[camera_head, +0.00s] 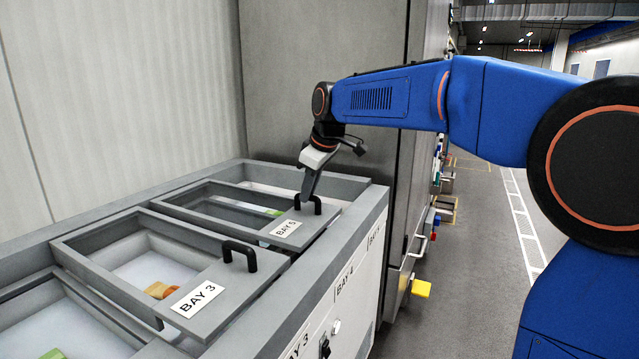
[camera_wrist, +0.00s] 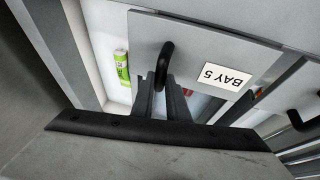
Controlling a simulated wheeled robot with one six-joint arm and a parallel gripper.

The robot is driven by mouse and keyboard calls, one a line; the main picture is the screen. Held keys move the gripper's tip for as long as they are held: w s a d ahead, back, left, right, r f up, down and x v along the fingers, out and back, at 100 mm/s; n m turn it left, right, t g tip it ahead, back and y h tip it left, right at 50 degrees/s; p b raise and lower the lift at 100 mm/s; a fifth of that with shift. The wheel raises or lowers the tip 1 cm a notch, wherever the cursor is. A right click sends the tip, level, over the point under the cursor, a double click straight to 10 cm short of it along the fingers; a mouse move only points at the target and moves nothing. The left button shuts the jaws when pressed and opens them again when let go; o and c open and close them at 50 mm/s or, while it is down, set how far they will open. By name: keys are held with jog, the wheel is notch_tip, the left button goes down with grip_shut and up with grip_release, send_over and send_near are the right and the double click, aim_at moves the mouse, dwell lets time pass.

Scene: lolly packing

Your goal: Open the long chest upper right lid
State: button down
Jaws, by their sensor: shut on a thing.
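The long grey chest (camera_head: 362,225) has sliding framed lids with clear panes. The upper right lid, labelled BAY 5 (camera_head: 286,229), is at the chest's far end; it shows in the wrist view (camera_wrist: 205,38) too. Its black handle (camera_head: 318,206) stands near the front edge and arches up between my fingers in the wrist view (camera_wrist: 167,58). My gripper (camera_head: 306,197) reaches down from above and is shut on this handle; its fingers show in the wrist view (camera_wrist: 162,88). An uncovered strip of chest shows beyond the lid.
A second lid, BAY 3 (camera_head: 199,297), with its own black handle (camera_head: 239,251), lies nearer. Orange goods (camera_head: 161,290) lie under its pane. A green pack (camera_wrist: 122,68) lies in the chest beside the BAY 5 lid.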

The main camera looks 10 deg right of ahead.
jog(key=shift+s+a, duration=0.7)
jog(key=shift+s, duration=0.2)
jog(key=c, duration=1.7)
grip_release()
jog(key=v, duration=1.7)
jog(key=shift+s+d+r, duration=0.1)
jog(key=shift+r, duration=0.1)
